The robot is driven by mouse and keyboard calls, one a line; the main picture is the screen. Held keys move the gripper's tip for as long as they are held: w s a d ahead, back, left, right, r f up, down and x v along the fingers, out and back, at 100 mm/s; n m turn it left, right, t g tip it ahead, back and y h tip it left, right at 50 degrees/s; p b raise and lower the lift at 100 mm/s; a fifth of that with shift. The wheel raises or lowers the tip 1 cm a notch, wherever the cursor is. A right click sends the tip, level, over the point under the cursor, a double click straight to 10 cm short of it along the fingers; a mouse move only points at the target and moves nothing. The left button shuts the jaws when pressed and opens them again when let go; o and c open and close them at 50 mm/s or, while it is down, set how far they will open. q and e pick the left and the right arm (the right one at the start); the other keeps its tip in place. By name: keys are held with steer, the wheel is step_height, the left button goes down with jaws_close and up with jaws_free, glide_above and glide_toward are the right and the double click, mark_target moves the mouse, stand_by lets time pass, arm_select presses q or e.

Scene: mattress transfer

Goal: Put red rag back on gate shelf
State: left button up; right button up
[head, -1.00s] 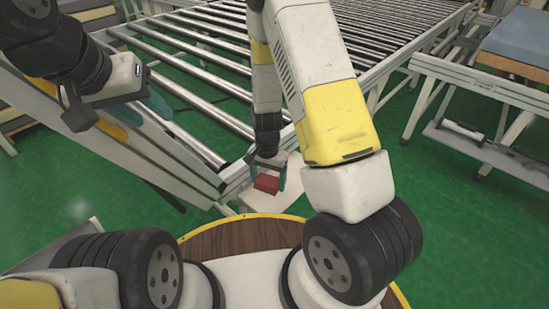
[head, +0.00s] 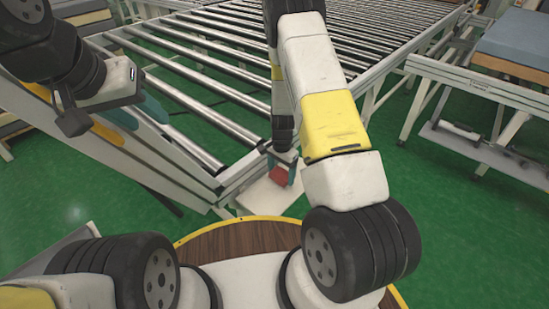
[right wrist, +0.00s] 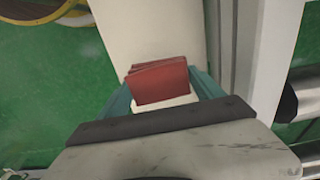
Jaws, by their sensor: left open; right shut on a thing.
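The red rag (head: 279,175) is a small folded block between the teal fingers of my right gripper (head: 281,172). In the right wrist view the rag (right wrist: 158,82) sits between both fingers of the right gripper (right wrist: 160,95), its folded layers facing the camera. The white gate shelf (head: 262,195) lies below the rag at the corner of the roller conveyor. It also shows in the right wrist view as a pale panel (right wrist: 155,28) behind the rag. I cannot tell whether the rag touches the shelf. My left gripper (head: 138,112) is open and empty at the left.
The roller conveyor (head: 215,74) fills the middle, with its metal frame next to the shelf. A slanted white frame (head: 135,158) stands at the left. A white bench (head: 490,88) with a blue-grey mattress (head: 522,42) stands at the right. Green floor (head: 440,215) is clear at the right.

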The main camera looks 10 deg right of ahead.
mark_target(282, 178)
steer(key=shift+w+d, duration=0.25)
steer(key=shift+w, duration=0.05)
steer(key=shift+f, duration=1.8)
steer(key=shift+f, duration=0.1)
steer(key=o, duration=1.6)
